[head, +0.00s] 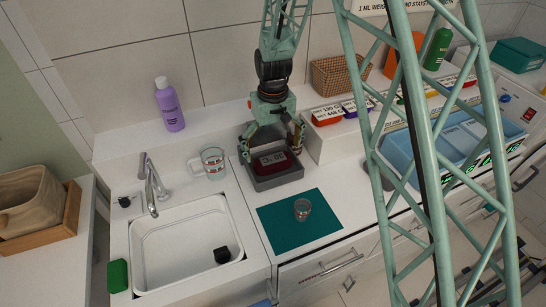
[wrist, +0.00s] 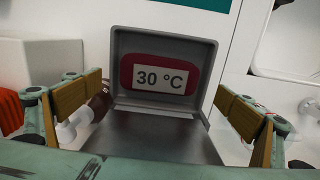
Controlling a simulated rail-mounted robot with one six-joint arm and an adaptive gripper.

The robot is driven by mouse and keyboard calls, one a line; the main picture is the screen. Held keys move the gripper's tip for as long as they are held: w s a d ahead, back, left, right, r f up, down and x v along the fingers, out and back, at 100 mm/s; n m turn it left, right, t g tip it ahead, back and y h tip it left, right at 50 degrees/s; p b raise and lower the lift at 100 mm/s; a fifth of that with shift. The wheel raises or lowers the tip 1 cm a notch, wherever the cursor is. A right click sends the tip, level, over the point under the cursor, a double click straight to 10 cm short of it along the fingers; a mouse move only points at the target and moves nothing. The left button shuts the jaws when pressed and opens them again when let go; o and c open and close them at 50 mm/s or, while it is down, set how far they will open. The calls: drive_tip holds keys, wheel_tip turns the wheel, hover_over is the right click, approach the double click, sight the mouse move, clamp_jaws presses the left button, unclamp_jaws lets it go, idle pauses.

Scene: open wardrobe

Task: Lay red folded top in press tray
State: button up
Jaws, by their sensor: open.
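A dark red, rounded, flat item (head: 284,166), which looks like the red folded top, lies inside a small grey tray (head: 277,183) on the white counter. In the wrist view the red item (wrist: 127,70) bears a white "30 °C" label and lies within the rim of the grey tray (wrist: 117,45). My gripper (head: 273,145) points down over the tray, its fingers apart. In the wrist view the fingers of my gripper (wrist: 165,108) stand wide on either side, clear of the red item, with nothing between them held.
A glass mug (head: 213,163) and a sink (head: 187,245) are to the left. A green mat (head: 275,228) with a small glass (head: 302,209) lies in front. A raised white ledge with labelled red (head: 327,114) and purple items and a blue bin (head: 408,150) are right.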

wheel_tip(320, 180, up, 7)
idle(0.5)
idle(0.8)
drive_tip(key=s+d+r+m+t+b, duration=0.1)
drive_tip(key=s+d+r, duration=0.6)
drive_tip(key=s+r, duration=0.3)
drive_tip(key=s+d+r+m+t+b, duration=0.15)
drive_tip(key=s+d+r, duration=0.5)
drive_tip(key=r, duration=0.65)
drive_tip(key=s+d+r+m+b, duration=0.1)
drive_tip(key=s+d+r, duration=0.1)
drive_tip(key=s, duration=1.1)
drive_tip(key=s+d+r+m+t+b, duration=0.1)
drive_tip(key=s+d, duration=0.4)
drive_tip(key=s, duration=0.9)
drive_tip(key=shift+d+r, duration=0.2)
drive_tip(key=shift+r, duration=0.35)
